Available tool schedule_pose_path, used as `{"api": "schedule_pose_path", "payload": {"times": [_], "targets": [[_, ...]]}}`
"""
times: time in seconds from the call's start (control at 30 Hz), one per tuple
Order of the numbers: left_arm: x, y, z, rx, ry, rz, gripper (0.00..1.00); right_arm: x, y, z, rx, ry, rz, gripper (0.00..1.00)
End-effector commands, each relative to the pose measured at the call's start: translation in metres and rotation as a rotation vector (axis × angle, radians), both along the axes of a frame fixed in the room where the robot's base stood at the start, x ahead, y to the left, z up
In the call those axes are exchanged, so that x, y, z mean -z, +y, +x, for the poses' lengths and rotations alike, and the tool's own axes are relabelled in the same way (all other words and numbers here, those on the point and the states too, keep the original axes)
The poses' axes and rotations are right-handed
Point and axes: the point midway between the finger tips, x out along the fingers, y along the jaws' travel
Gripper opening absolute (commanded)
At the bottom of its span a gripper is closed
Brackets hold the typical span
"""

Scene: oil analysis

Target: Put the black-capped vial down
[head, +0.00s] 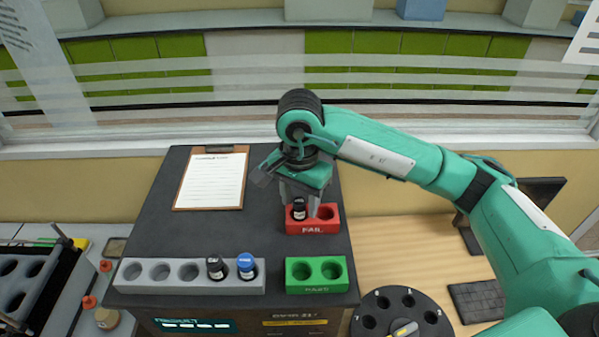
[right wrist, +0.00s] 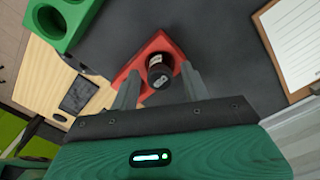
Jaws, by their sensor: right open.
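A black-capped vial (head: 299,210) stands upright in the left hole of the red FAIL rack (head: 313,229). It also shows in the right wrist view (right wrist: 158,73), in the red rack (right wrist: 133,64). My right gripper (head: 300,203) is just above the red rack. In the right wrist view its two fingers (right wrist: 160,84) are apart, one on each side of the vial. Whether either finger touches the vial cannot be told. My left gripper is in neither view.
A grey rack (head: 135,275) at front left holds another black-capped vial (head: 216,267) and a blue-capped vial (head: 246,266). An empty green PASS rack (head: 316,285) stands in front of the red rack. A clipboard (head: 210,180) lies behind left. A round black carousel (head: 402,318) is at front right.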

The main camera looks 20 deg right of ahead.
Motion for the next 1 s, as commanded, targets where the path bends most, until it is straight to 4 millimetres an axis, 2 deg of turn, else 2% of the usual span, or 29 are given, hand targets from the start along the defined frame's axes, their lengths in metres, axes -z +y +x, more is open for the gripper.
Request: {"api": "schedule_pose_path", "payload": {"times": [0.1, 0.7, 1.0], "targets": [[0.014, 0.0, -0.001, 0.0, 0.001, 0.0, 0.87, -0.015, 0.0, 0.001, -0.002, -0.008, 0.0, 0.47], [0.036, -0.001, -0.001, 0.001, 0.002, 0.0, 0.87, -0.093, 0.0, 0.001, 0.0, -0.006, 0.0, 0.47], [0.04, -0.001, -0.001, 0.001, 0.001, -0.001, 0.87, -0.113, 0.0, 0.0, 0.0, -0.003, 0.0, 0.47]]}}
